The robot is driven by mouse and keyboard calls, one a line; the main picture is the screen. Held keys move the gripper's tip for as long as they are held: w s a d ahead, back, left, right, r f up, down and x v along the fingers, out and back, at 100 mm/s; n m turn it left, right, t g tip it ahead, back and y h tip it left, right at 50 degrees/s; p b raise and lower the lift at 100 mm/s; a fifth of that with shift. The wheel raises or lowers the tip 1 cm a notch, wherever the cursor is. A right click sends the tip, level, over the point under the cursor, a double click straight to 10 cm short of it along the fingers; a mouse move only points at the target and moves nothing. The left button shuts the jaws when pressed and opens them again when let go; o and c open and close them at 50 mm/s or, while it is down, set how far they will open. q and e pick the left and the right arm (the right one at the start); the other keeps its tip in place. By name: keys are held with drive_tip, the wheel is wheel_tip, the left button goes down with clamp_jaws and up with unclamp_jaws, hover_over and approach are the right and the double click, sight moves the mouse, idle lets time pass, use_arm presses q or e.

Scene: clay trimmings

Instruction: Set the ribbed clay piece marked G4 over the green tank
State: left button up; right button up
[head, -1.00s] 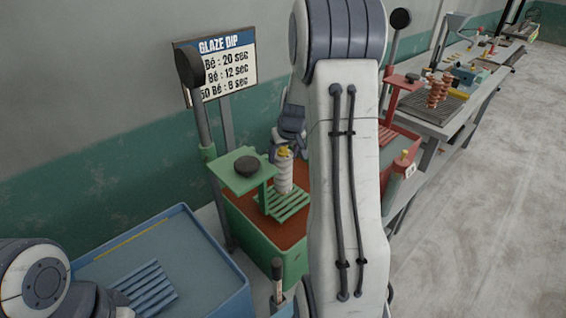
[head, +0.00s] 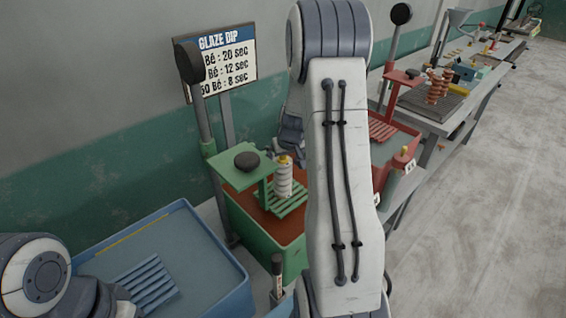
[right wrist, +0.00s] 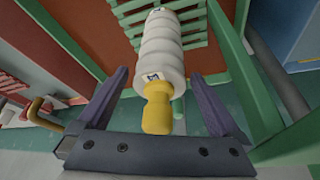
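The ribbed clay piece (head: 284,181) is pale and upright with a yellow top. It stands on the green slatted rack over the green tank (head: 262,232). In the right wrist view the piece (right wrist: 162,45) shows its yellow knob (right wrist: 157,108) toward me and a small dark mark too small to read. My right gripper (right wrist: 164,82) is open, with a finger on each side of the knob and gaps between. In the head view the right gripper (head: 290,146) is behind the yellow top, partly hidden by my forearm. Only my left arm shows; its gripper is out of view.
A blue tank (head: 200,262) is front left, a red tank (head: 398,142) behind my right arm. A bench with ribbed brown pieces (head: 437,87) lies beyond. A glaze sign (head: 228,62) stands behind.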

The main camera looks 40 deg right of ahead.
drive_tip(key=shift+r, duration=0.1)
drive_tip(key=shift+r, duration=0.3)
drive_tip(key=v, duration=1.1)
drive_tip(key=shift+r+b, duration=0.25)
drive_tip(key=shift+b, duration=0.15)
drive_tip(key=shift+s, duration=0.25)
